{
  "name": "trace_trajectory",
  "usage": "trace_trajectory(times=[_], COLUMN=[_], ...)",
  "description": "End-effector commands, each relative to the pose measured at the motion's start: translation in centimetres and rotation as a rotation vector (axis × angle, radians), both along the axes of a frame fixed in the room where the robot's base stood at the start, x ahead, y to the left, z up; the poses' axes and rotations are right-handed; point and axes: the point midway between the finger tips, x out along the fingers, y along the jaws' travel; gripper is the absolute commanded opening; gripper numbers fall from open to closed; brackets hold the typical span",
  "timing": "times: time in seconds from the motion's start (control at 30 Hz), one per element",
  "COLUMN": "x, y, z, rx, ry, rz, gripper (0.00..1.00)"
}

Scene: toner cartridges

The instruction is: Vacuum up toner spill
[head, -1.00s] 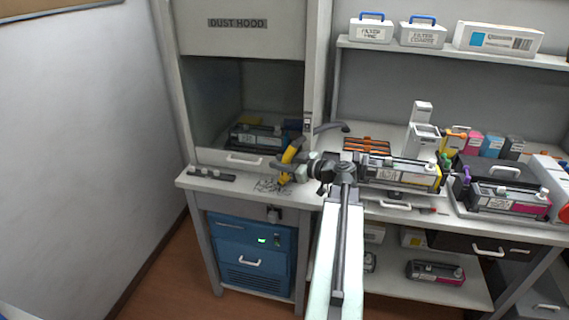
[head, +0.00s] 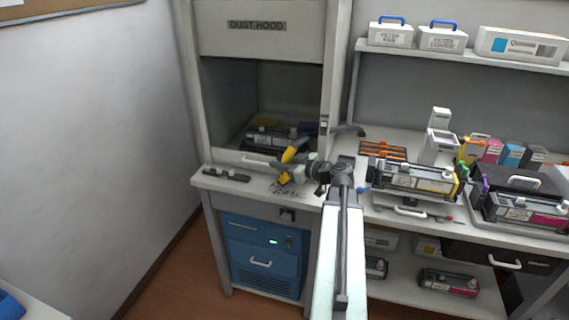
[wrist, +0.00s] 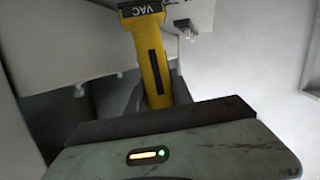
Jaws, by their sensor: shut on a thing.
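My gripper (head: 307,172) is shut on a yellow handheld vacuum (head: 287,165) at the front of the bench, below the dust hood opening. The vacuum is tilted, its lower end at the dark toner spill (head: 297,194). The spill shows as thin dark marks on the pale bench top, on both sides of that end; whether the end touches the bench I cannot tell. In the wrist view the yellow vacuum (wrist: 153,70) with the label VAC points away from my gripper, and the spill cannot be made out.
The dust hood (head: 258,87) stands behind, with a cartridge (head: 270,136) inside. A dark strip (head: 226,174) lies left on the bench. A yellow-ended cartridge (head: 412,178) and an orange rack (head: 383,150) stand to the right. A blue unit (head: 262,262) sits under the bench.

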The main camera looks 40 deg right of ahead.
Motion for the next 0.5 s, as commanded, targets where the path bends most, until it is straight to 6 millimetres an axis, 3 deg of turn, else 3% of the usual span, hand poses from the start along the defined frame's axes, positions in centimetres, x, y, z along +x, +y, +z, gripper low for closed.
trace_trajectory(times=[0.5], x=[2.3], y=[1.4], z=[0.0], rx=[-0.001], ry=[0.000], rz=[0.000], gripper=[0.00])
